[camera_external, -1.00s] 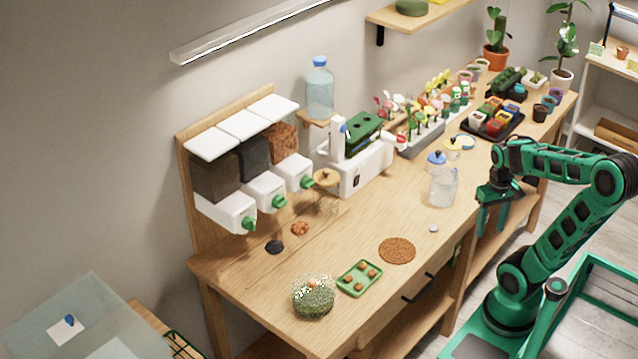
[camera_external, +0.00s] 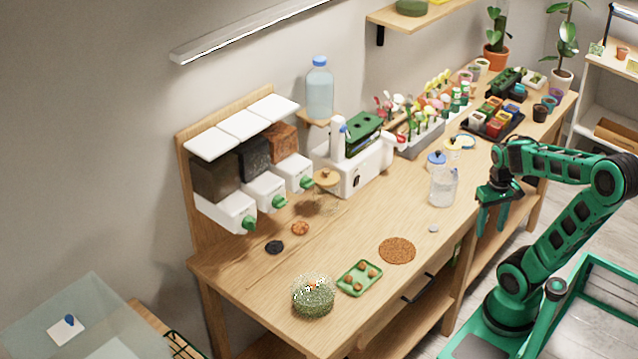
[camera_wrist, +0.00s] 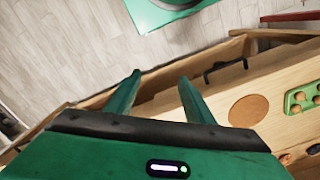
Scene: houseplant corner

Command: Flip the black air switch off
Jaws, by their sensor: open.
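The black switch (camera_external: 356,181) is a small dark rocker on the front face of the white machine (camera_external: 370,168) at the back of the bench. It is too small to tell which way it is set. My gripper (camera_external: 490,222) hangs with its fingers down at the bench's front edge, well to the right of the switch and apart from it. In the wrist view my gripper (camera_wrist: 160,95) is open and empty, with the floor and the bench's front edge beyond it. The switch does not show in the wrist view.
A glass jar with a blue knob (camera_external: 441,186) stands between my gripper and the machine. A cork mat (camera_external: 397,251), a green tray (camera_external: 359,278) and a glass terrarium (camera_external: 313,296) are on the bench's near part. White dispensers (camera_external: 266,190) stand left of the machine. A drawer handle (camera_external: 419,288) juts out in front.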

